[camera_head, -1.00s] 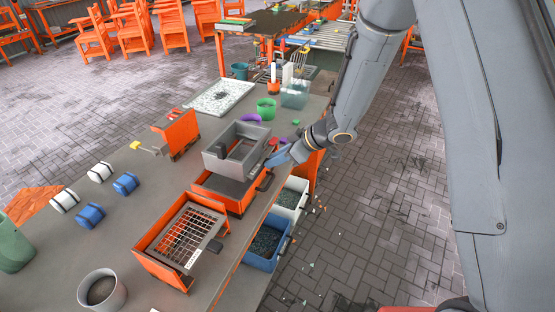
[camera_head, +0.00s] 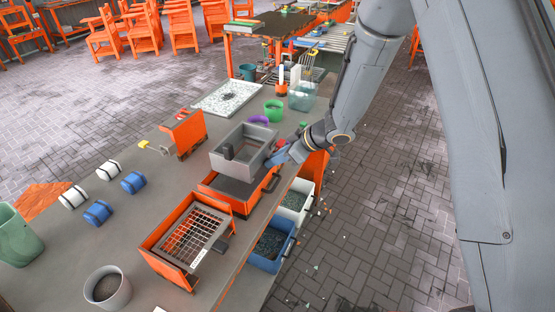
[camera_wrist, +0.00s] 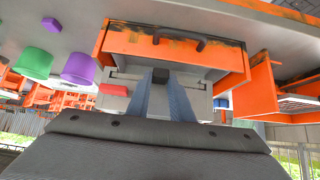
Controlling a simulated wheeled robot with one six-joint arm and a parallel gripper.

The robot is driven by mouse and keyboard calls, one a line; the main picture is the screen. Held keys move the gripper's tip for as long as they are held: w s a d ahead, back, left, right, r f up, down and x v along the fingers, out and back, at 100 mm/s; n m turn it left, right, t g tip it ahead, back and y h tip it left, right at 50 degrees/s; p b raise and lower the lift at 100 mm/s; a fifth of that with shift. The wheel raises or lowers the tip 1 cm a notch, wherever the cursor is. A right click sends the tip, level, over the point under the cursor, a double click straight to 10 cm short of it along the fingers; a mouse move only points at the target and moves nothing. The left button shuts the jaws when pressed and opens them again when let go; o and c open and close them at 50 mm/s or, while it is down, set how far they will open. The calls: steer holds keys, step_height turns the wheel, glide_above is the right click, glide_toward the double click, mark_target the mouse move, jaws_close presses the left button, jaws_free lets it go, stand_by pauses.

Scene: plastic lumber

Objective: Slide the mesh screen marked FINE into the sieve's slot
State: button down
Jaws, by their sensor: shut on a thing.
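A mesh screen (camera_head: 190,240) with a dark tab and a small white label lies tilted on an orange open-topped frame (camera_head: 160,268). The label is too small to read. Farther along the table is a second orange frame (camera_head: 207,190) with a dark top and a dark handle. A grey box (camera_head: 232,165) is just above or on it; I cannot tell whether they touch. My gripper (camera_head: 282,155) is at the box's right side. In the wrist view, my blue fingers (camera_wrist: 162,92) are closed on a dark block (camera_wrist: 160,76), apparently the grey box's grip.
A grey bowl (camera_head: 107,289) stands near the front. White and blue rollers (camera_head: 97,212) lie on the left. A white tray (camera_head: 228,97), green cup (camera_head: 273,111) and purple cup (camera_head: 258,121) are beyond. Blue (camera_head: 268,262) and white bins sit below the right edge.

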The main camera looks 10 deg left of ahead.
steer(key=shift+a, duration=0.15)
steer(key=c, duration=1.5)
jaws_free()
steer(key=shift+r, duration=0.1)
steer(key=shift+b+v, duration=1)
steer(key=shift+v, duration=2.9)
